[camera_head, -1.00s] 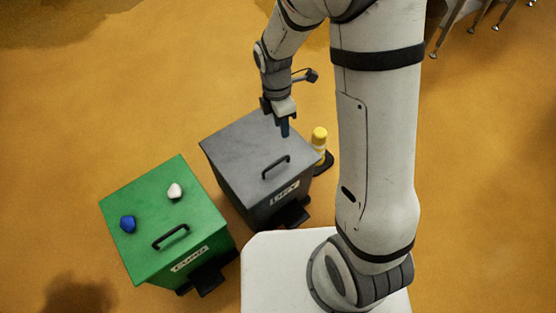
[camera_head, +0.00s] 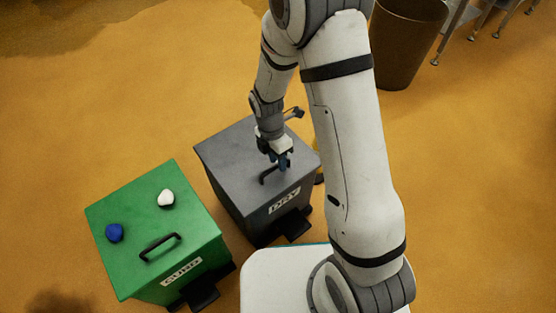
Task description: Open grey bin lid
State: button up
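The grey bin (camera_head: 262,225) stands on the floor, with a label on its front that seems to read "DRY". Its grey lid (camera_head: 228,160) is shut, with a black bar handle (camera_head: 266,177) near the front edge. My gripper (camera_head: 283,164) points down over the lid, at the right end of the handle. Its fingers overlap the handle in this view. I cannot tell whether they touch it or how far apart they are.
A green bin (camera_head: 120,220) with a black handle stands to the left; a blue lump (camera_head: 115,233) and a white lump (camera_head: 166,199) lie on its lid. Black pedals (camera_head: 292,223) jut from the bin fronts. A brown bin (camera_head: 405,45) stands at the top right.

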jog(key=shift+c, duration=0.5)
grip_shut()
